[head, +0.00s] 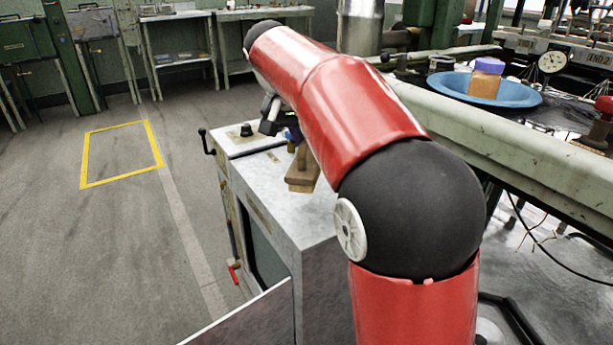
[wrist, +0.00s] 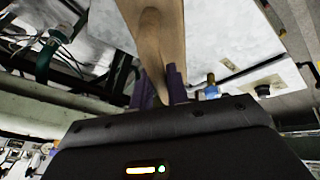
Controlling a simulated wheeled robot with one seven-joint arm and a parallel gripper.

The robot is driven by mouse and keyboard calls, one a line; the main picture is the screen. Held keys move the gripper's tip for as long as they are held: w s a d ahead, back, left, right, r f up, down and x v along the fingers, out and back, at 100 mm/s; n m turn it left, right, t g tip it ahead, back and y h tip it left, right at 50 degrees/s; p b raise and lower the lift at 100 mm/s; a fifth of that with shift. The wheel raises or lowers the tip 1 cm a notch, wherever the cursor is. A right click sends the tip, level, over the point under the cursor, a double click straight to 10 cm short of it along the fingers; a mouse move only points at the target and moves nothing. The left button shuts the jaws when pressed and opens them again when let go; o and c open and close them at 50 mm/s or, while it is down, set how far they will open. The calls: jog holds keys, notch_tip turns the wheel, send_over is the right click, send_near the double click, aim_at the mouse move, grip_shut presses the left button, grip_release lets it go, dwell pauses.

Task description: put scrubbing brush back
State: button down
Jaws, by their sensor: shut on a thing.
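My gripper (wrist: 158,82) is shut on the brush's narrow handle, with a purple finger on each side. In the head view my red arm hides most of the gripper and part of the brush. I cannot make out the bristles clearly, or whether the brush touches the cabinet.
The grey cabinet (head: 290,200) has a door (head: 250,318) standing open low at the front, and a black knob (head: 246,130) on top. At right, a bench carries a blue basin (head: 525,96) with an orange jar (head: 485,80). Open floor with a yellow square (head: 84,160) lies left.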

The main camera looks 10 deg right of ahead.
jog(key=shift+f+b, duration=0.6)
jog(key=shift+f, duration=2.9)
jog(key=c, duration=1.4)
grip_release()
jog(key=shift+o, duration=0.2)
jog(key=shift+r, duration=0.1)
jog(key=p+v, duration=0.2)
jog(key=v, duration=1)
jog(key=n+y, duration=0.1)
send_near(307, 167)
jog(key=shift+s+d+f, duration=0.3)
jog(key=shift+d+f, duration=0.15)
jog(key=shift+f, duration=0.1)
jog(key=shift+s+d+f, duration=0.3)
jog(key=shift+d+f, duration=0.2)
jog(key=s+d+f+n+t+y, duration=0.1)
jog(key=s+f+n, duration=0.1)
jog(key=s+f, duration=0.5)
jog(key=s+d+f+n+t+y, duration=0.1)
jog(key=s+f+n+y, duration=0.1)
jog(key=s+f, duration=0.6)
jog(key=s, duration=0.5)
jog(key=shift+s+f+t, duration=0.2)
jog(key=shift+s+t, duration=0.05)
jog(key=shift+t, duration=0.05)
